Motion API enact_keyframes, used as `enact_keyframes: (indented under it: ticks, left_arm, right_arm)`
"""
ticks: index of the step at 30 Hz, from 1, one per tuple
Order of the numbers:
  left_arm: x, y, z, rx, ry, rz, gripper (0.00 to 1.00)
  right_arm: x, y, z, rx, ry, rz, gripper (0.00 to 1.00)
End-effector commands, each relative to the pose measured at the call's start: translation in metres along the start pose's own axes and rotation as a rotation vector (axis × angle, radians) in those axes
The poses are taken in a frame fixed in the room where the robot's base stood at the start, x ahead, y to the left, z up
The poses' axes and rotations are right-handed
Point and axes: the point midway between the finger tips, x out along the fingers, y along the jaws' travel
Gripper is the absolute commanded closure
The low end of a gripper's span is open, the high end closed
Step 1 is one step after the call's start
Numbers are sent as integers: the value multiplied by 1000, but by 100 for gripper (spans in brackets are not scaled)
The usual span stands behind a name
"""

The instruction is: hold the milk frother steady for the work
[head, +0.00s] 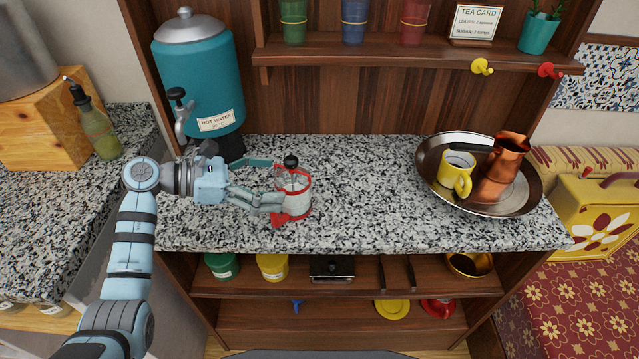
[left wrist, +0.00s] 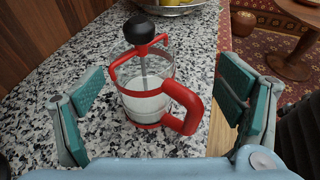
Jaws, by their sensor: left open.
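The milk frother (head: 293,190) is a clear glass jug with a red frame, red handle and black plunger knob. It stands upright on the speckled stone counter. My left gripper (head: 272,182) is open, with its fingers reaching toward the jug from the left. In the left wrist view the frother (left wrist: 146,85) stands between and beyond the two open teal finger pads (left wrist: 163,98), its red handle pointing toward the gripper's lower right. White liquid shows inside the glass. I see no finger clearly touching it. My right gripper is not in view.
A teal hot water dispenser (head: 200,85) stands behind my left arm. A round metal tray (head: 450,196) at the right holds a yellow mug (head: 457,172) and a copper pot (head: 503,165). The counter (head: 365,190) between frother and tray is clear. A shelf (head: 400,60) hangs above.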

Motion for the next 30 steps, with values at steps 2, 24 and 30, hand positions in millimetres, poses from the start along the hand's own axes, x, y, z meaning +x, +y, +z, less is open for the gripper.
enact_keyframes:
  ticks: [2,24,30]
  left_arm:
    - [4,0,-13,0,0,0,13]
    - [46,0,-57,-1,-4,-1,13]
    - [88,-1,-60,0,-4,-2,13]
  right_arm:
    - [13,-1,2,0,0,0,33]
    - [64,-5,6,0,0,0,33]
    - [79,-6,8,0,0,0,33]
